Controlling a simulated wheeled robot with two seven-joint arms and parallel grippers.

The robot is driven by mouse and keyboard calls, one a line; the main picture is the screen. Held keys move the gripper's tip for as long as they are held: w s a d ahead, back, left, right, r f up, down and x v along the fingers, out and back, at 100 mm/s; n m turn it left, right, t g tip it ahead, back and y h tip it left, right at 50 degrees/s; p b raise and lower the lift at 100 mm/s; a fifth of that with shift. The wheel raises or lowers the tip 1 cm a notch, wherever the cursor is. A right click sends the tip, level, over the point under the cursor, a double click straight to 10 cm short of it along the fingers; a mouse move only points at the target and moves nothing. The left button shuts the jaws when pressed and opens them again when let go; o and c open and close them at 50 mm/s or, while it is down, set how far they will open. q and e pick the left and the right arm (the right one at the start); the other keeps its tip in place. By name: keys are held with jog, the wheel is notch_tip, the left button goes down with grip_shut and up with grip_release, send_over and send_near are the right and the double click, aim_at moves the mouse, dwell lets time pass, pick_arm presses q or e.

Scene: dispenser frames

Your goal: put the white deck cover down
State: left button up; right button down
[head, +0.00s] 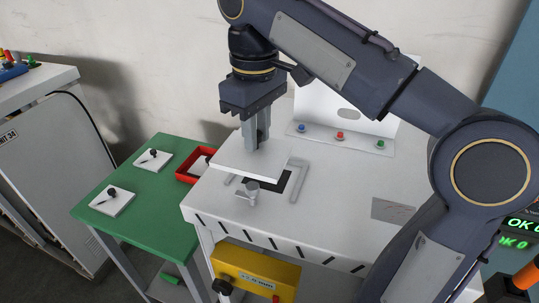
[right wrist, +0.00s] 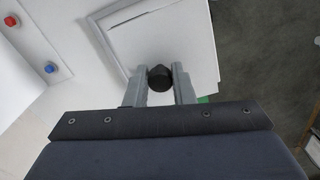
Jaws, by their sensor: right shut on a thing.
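The white deck cover (head: 235,163) is a flat square plate with a black knob (right wrist: 159,78). My right gripper (head: 257,148) is shut on this knob, with one finger on each side in the right wrist view (right wrist: 160,82). The plate hangs below the fingers, over the left part of a dark opening (head: 284,182) in the white bench top. A grey bracket (head: 299,182) borders the opening on the right. I cannot tell whether the plate touches the bench. The plate hides part of the opening. My left gripper is out of view.
The white bench (head: 345,185) has a small metal clamp (head: 250,191) in front of the opening and coloured buttons (head: 340,135) behind. A green table (head: 160,220) at left holds two white knobbed plates (head: 153,161) (head: 112,202) and a red tray (head: 183,178). The bench's right side is mostly clear.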

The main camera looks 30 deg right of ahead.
aim_at(269, 142)
jog(key=d+f, duration=0.1)
jog(key=w+d+f, duration=0.1)
jog(key=f, duration=0.1)
jog(key=w+d+f, duration=0.1)
jog(key=f, duration=0.1)
jog(key=shift+w+d+f, duration=0.15)
jog(key=shift+w+d, duration=0.05)
jog(key=shift+d, duration=0.1)
jog(key=f, duration=0.3)
jog(key=shift+w+d+f, duration=0.1)
jog(key=shift+d, duration=0.2)
jog(key=shift+a+f, duration=0.1)
jog(key=shift+f, duration=0.15)
jog(key=shift+f, duration=0.15)
jog(key=c, duration=1.2)
grip_release()
jog(key=shift+c, duration=0.2)
notch_tip(269, 142, up, 12)
jog(key=p, duration=0.1)
